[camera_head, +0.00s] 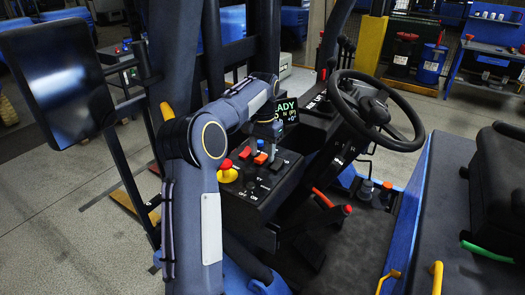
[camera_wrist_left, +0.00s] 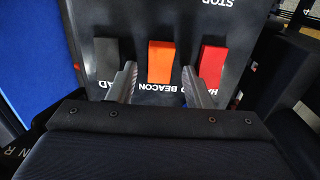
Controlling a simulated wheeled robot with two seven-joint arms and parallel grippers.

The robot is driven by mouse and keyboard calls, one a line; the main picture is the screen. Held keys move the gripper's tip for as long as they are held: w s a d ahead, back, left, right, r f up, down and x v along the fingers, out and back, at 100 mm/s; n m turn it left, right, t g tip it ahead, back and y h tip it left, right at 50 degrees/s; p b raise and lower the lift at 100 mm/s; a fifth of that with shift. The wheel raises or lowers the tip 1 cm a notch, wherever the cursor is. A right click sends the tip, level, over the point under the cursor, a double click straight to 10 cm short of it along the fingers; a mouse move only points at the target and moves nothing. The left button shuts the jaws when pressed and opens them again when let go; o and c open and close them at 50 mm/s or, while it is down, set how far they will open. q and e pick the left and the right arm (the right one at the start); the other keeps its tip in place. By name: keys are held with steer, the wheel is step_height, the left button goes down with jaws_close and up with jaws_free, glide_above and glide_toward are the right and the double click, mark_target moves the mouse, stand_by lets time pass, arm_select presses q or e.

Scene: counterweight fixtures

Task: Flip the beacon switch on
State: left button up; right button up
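The beacon switch is an orange rocker (camera_wrist_left: 161,60) with the word BEACON printed under it in the left wrist view. It also shows in the head view as a small orange patch (camera_head: 261,158) on the dark console. My left gripper (camera_wrist_left: 159,70) is open, with one finger on either side of the orange rocker and a visible gap on both sides. In the head view my left gripper (camera_head: 268,136) is above the console, by the switches. I cannot tell whether it touches the panel, or which way the rocker is set. My right gripper is not in view.
A black rocker (camera_wrist_left: 106,62) and a red rocker (camera_wrist_left: 212,66) flank the orange one closely. A red-and-yellow stop button (camera_head: 227,172) stands on the console (camera_head: 240,205). The READY display (camera_head: 288,108) and steering wheel (camera_head: 376,110) are behind and to the right.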

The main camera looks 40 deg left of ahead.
mark_target(263, 157)
arm_select(q)
step_height(263, 157, up, 8)
steer(key=shift+f, duration=0.2)
steer(key=shift+r, duration=0.15)
steer(key=shift+d, duration=0.1)
stand_by(0.6)
steer(key=s+d+t+h+b, duration=0.2)
steer(key=s+d+t+b, duration=0.1)
steer(key=s+d, duration=1.1)
steer(key=s+d+f+t+h, duration=0.1)
steer(key=s+d+f, duration=0.4)
steer(key=s, duration=0.3)
steer(key=s+d+f+t+b, duration=0.1)
steer(key=s+d+f, duration=0.4)
steer(key=s+f, duration=0.3)
steer(key=shift+d+n+t+h, duration=0.2)
steer(key=shift+n+t+h, duration=0.1)
steer(key=shift+h, duration=0.1)
